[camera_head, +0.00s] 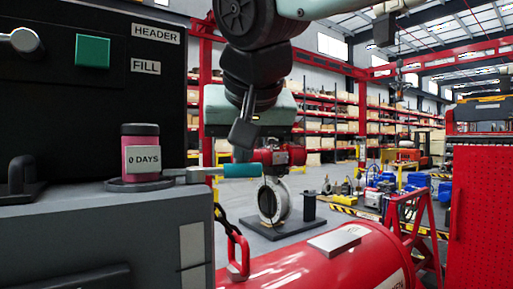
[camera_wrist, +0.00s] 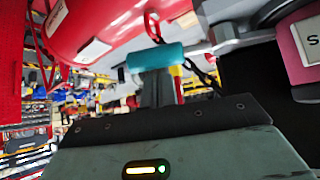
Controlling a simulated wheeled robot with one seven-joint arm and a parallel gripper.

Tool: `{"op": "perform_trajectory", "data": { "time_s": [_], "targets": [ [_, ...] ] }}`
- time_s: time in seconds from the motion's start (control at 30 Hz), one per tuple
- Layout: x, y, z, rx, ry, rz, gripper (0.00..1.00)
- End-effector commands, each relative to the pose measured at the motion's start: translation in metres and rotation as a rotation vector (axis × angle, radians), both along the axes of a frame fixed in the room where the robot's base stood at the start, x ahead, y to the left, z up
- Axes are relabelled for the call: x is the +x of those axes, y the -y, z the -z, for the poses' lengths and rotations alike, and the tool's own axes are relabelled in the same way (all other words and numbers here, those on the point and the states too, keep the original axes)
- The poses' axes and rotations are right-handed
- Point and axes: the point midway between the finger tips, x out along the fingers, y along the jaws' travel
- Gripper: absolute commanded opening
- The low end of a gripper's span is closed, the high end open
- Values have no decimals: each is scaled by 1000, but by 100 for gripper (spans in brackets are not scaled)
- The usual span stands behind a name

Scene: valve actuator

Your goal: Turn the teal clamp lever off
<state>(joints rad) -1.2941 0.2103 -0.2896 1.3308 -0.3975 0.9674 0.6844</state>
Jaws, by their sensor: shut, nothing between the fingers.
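The teal clamp lever (camera_head: 242,170) has a grey metal arm that runs left to the dark base beside a pink cylinder. Its teal grip sticks out rightward past the cabinet edge, roughly level. It also shows in the wrist view as a teal grip (camera_wrist: 155,57) near the top middle. My gripper (camera_head: 240,150) points down just above the teal grip. Its fingers are shut and empty. In the wrist view my gripper's fingers (camera_wrist: 157,88) reach up to the grip and the tips are hidden around it. I cannot tell whether they touch it.
The pink cylinder (camera_head: 140,155) labelled "0 DAYS" stands on the grey cabinet (camera_head: 100,235). A black panel with a green button (camera_head: 92,51) rises behind. A red tank (camera_head: 325,262) and a chain hook (camera_head: 238,255) lie below right. A ring valve (camera_head: 272,200) stands farther back.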

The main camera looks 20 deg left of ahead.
Motion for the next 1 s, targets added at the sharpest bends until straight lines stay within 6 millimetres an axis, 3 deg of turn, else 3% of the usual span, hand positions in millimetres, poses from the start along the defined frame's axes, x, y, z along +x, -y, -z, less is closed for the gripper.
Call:
{"op": "perform_trajectory", "data": {
  "time_s": [1.0],
  "targets": [
    [-9,5,2,-1,1,89,0]
  ]
}}
